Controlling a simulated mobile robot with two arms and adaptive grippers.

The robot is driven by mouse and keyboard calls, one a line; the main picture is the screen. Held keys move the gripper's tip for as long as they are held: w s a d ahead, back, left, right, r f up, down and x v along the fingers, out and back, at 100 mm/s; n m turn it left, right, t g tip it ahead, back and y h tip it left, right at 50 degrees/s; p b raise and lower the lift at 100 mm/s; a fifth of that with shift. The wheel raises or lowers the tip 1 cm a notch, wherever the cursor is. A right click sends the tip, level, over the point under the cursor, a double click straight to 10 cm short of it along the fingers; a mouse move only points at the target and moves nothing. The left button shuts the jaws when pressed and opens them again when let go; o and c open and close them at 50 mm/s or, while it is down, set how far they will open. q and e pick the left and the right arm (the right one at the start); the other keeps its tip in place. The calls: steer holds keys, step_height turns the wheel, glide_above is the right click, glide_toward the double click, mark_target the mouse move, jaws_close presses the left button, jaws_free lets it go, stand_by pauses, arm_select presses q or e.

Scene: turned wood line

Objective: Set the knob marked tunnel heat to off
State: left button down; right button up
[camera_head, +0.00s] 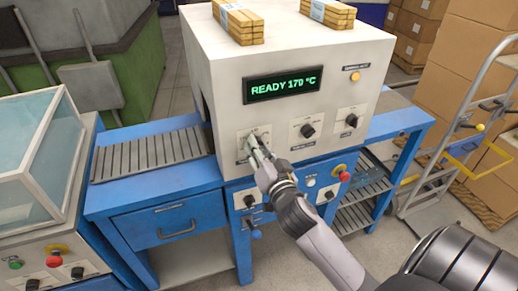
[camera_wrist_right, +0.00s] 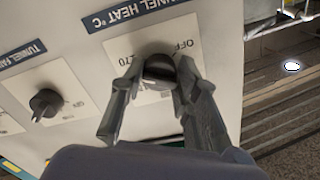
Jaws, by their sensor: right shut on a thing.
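The tunnel heat knob (camera_wrist_right: 160,68) is black and sits on a white plate on the machine's front. In the right wrist view its label "TUNNEL HEAT °C" appears upside down, with "OFF" and "170" marks beside the knob. My right gripper (camera_wrist_right: 158,88) has one finger on each side of the knob and is shut on it. In the head view my right gripper (camera_head: 257,148) covers most of this knob at the left of the front. The knob's exact setting is hard to make out. The green display (camera_head: 283,86) reads "READY 170 °C". My left gripper is out of view.
The tunnel fan knob (camera_wrist_right: 45,102) is beside the gripped one. Another black knob (camera_head: 352,119) is further right, below an amber button (camera_head: 355,76). A red stop button (camera_head: 340,170) and more controls sit lower. Wood bundles (camera_head: 238,22) lie on top; a hand truck (camera_head: 460,150) stands right.

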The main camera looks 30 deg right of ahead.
steer(key=c, duration=0.5)
steer(key=shift+c, duration=0.2)
steer(key=shift+n, duration=0.3)
steer(key=shift+m+p, duration=8.5)
steer(key=shift+m, duration=3.7)
